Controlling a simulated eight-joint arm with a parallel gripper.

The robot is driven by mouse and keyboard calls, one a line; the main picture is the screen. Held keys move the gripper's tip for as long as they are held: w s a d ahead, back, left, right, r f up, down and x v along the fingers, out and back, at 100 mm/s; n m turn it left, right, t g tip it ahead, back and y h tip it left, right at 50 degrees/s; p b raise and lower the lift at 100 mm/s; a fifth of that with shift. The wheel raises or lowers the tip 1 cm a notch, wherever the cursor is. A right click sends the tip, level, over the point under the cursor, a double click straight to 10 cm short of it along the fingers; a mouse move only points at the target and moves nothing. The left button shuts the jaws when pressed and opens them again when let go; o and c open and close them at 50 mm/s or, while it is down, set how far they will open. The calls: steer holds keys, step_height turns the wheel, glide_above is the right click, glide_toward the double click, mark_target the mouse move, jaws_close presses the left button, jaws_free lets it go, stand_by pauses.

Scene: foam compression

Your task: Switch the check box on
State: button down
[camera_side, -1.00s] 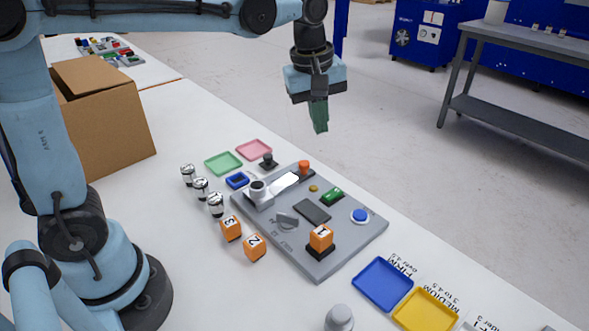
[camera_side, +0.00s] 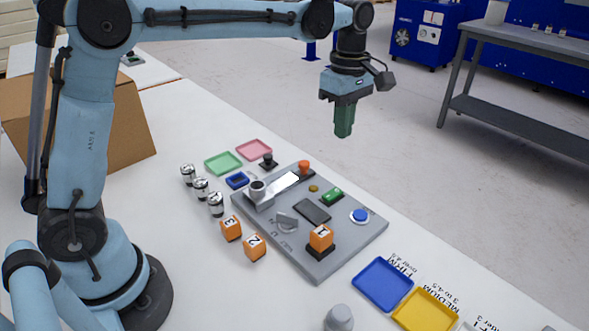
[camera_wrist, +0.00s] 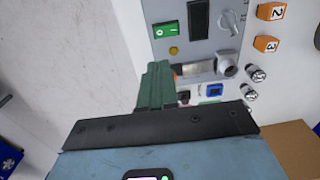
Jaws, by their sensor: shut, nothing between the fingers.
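A grey panel (camera_side: 352,245) lies on the white table and also shows in the wrist view (camera_wrist: 185,55). A green rocker switch (camera_side: 332,196) is set near its far right edge. In the wrist view the switch (camera_wrist: 165,30) shows white marks on its face, and a small yellow-brown round piece (camera_wrist: 173,50) is beside it. I cannot tell which way the rocker is tipped. My gripper (camera_side: 343,134) is shut and empty, its green fingers together, high above the panel's far side. In the wrist view its fingertips (camera_wrist: 156,66) appear just below the switch, apart from it.
The air around my gripper is clear.

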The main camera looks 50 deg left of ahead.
mark_target(336, 191)
step_height(336, 191, down, 14)
steer(key=shift+r, duration=0.1)
stand_by(0.5)
stand_by(0.5)
steer(key=shift+s, duration=0.1)
steer(key=shift+s+r, duration=0.15)
steer(key=shift+s, duration=0.45)
step_height(336, 191, up, 14)
steer(key=w, duration=0.2)
stand_by(0.4)
steer(key=shift+w, duration=0.1)
